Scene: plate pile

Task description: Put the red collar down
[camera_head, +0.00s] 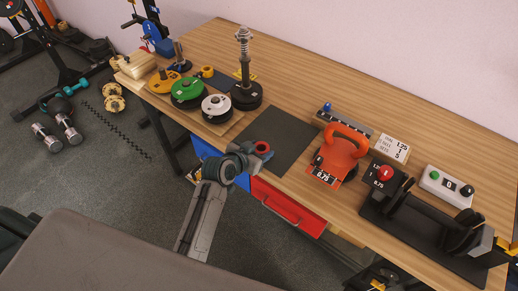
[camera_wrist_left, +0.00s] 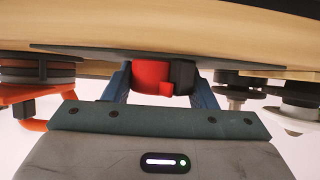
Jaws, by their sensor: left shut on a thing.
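The red collar (camera_head: 262,147) is a small red ring with a dark opening, at the front edge of the table in the head view. My left gripper (camera_head: 252,151) is shut on it. In the left wrist view, the two bluish fingers of my left gripper (camera_wrist_left: 160,84) stand on either side of the red collar (camera_wrist_left: 151,74), which has a black part on its right. The dark mat (camera_head: 278,138) lies just beyond the collar. I cannot tell whether the collar touches the mat. My right gripper is not in view.
A green plate (camera_head: 187,88), a white plate (camera_head: 216,104) and a yellow plate (camera_head: 163,80) sit to the left. The mat is mostly clear.

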